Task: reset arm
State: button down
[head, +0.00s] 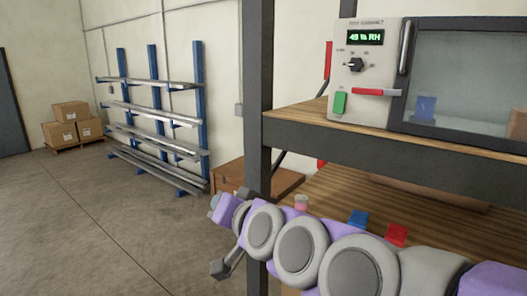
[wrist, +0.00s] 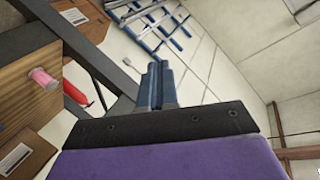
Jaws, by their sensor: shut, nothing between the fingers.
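My gripper (wrist: 158,72) shows in the wrist view with its dark blue-grey fingers together and nothing between them. In the head view my purple and grey arm reaches across the lower right, in front of the shelf unit's dark post (head: 257,100). Its far end is left of that post, over open floor. The fingers cannot be made out clearly there.
A wooden lower shelf (head: 345,190) holds a blue block (head: 358,217), a red block (head: 396,234) and a small pink-topped cylinder (head: 301,202). Above is a cabinet (head: 365,75) with a dial. A blue rack (head: 152,100) and cartons (head: 72,120) stand far left. Floor between is clear.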

jog(key=s+d+f+n+g+h+b, duration=0.1)
jog(key=s+d+f+g+h, duration=0.1)
jog(key=s+d+f, duration=0.45)
jog(key=s+d+f+g+h+b, duration=0.1)
jog(key=s+d+f+g+b, duration=0.15)
jog(key=f, duration=0.65)
jog(key=s+d+f+n+g+h+b, duration=0.1)
jog(key=s+d+f+g+h, duration=0.15)
jog(key=s+d+f, duration=0.4)
jog(key=s+d+f+g+h+b, duration=0.1)
jog(key=s+d+f+g, duration=0.2)
jog(key=s, duration=0.5)
jog(key=s+d+f+m+g+h+b, duration=0.1)
jog(key=s+d+f+g+h+b, duration=0.1)
jog(key=s+d+f+g, duration=0.2)
jog(key=s+d+f, duration=0.1)
jog(key=s+f, duration=0.2)
jog(key=f, duration=0.1)
jog(key=shift+s+d+f, duration=0.2)
jog(key=shift+s, duration=0.15)
